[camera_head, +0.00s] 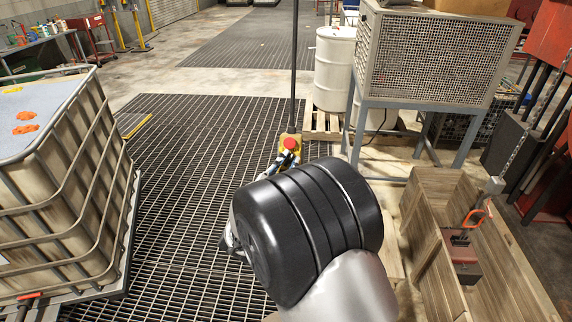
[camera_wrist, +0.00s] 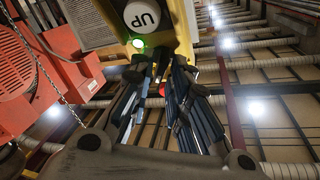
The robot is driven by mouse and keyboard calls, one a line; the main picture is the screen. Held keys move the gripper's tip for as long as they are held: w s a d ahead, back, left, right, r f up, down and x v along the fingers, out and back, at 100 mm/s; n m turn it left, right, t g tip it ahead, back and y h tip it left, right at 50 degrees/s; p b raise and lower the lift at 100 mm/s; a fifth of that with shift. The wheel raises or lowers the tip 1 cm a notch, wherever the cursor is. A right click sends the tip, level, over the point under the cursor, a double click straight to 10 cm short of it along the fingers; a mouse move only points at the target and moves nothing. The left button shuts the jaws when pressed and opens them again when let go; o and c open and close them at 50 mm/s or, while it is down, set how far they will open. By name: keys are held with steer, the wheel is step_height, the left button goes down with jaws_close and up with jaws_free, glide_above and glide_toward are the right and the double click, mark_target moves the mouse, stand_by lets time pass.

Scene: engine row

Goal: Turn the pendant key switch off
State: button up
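The yellow pendant (camera_head: 283,158) with a red mushroom button (camera_head: 291,143) hangs at the end of a dark pole or cable. In the wrist view the yellow pendant (camera_wrist: 183,28) fills the top middle, with a white UP button (camera_wrist: 142,14) and a lit green lamp (camera_wrist: 138,43). My gripper (camera_wrist: 166,72) has its fingertips drawn close together at the pendant's lower part; a narrow gap shows between them. In the head view my gripper (camera_head: 282,161) reaches the pendant, mostly behind my dark wrist. I cannot make out the key switch or whether anything is between the fingertips.
A caged liquid tote (camera_head: 60,190) stands at left. A mesh-sided unit on legs (camera_head: 435,55), a white drum (camera_head: 334,68) and an open wooden crate (camera_head: 437,265) are at right. The grated floor (camera_head: 190,150) between is clear.

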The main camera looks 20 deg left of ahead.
steer(key=shift+c, duration=0.6)
jaws_close()
steer(key=shift+n+b, duration=0.3)
steer(key=n+y+b, duration=0.1)
steer(key=n, duration=0.1)
steer(key=n+y+b, duration=0.1)
steer(key=n, duration=0.1)
steer(key=n+y+b, duration=0.1)
steer(key=n, duration=0.1)
steer(key=shift+w+d+f+y, duration=0.1)
steer(key=shift+d+f+y, duration=0.1)
steer(key=shift+d+y, duration=0.1)
steer(key=n+y+b, duration=0.1)
steer(key=n, duration=0.2)
steer(key=n+y+b, duration=0.1)
steer(key=n+y, duration=0.1)
steer(key=n, duration=0.1)
steer(key=shift+d+r+g+b, duration=0.1)
steer(key=shift+d+g+b, duration=0.05)
steer(key=shift+g+b, duration=0.25)
steer(key=shift+n+g+y+b, duration=0.5)
steer(key=shift+n+y+b, duration=0.1)
steer(key=shift+n, duration=1)
steer(key=shift+r+n, duration=0.1)
steer(key=shift+n, duration=0.2)
steer(key=shift+o, duration=0.6)
jaws_free()
